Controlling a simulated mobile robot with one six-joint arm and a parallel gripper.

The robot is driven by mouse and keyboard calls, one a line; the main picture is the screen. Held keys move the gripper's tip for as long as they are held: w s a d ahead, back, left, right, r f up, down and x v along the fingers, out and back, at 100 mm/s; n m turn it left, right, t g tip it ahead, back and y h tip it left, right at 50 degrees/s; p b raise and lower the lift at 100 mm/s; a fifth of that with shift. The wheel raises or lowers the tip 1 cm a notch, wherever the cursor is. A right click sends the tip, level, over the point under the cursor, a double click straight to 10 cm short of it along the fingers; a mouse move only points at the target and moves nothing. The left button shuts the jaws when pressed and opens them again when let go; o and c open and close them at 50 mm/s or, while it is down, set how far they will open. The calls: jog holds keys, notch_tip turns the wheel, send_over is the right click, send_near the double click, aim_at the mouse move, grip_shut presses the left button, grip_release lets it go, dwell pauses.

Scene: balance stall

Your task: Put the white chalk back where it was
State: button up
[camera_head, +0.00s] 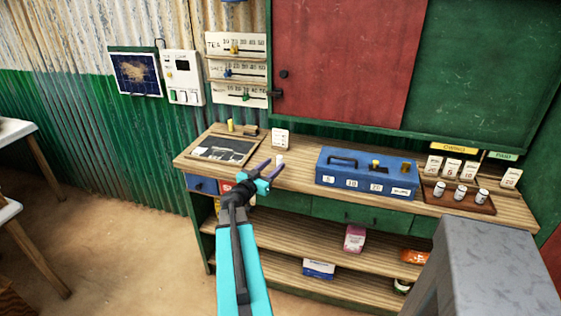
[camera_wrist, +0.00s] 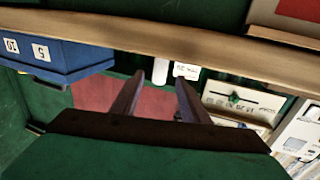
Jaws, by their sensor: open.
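A small white upright piece, which looks like the white chalk (camera_head: 280,159), stands on the wooden counter (camera_head: 300,178) just beyond my gripper's fingertips. My gripper (camera_head: 274,166) is open, with two purple fingers reaching over the counter's front part. In the wrist view, which is upside down, the white chalk (camera_wrist: 160,71) shows between the fingertips of my gripper (camera_wrist: 160,78). I cannot tell whether it touches either finger. A dark writing slate (camera_head: 225,149) in a wooden frame lies left of it, with a yellow piece (camera_head: 230,125) and a dark block (camera_head: 250,131) behind.
A white card (camera_head: 281,138) stands close behind the chalk. A blue box (camera_head: 366,175) stands to the right on the counter. Further right is a brown tray (camera_head: 458,197) with several small white-topped jars. Price boards (camera_head: 235,44) hang on the wall.

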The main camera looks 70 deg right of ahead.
aim_at(278, 161)
jog(key=shift+d, duration=0.1)
dwell(0.3)
jog(key=p+x, duration=0.2)
jog(key=shift+d+r, duration=0.15)
jog(key=shift+d, duration=0.15)
jog(key=shift+p+x, duration=0.55)
jog(key=shift+x, duration=0.65)
grip_shut()
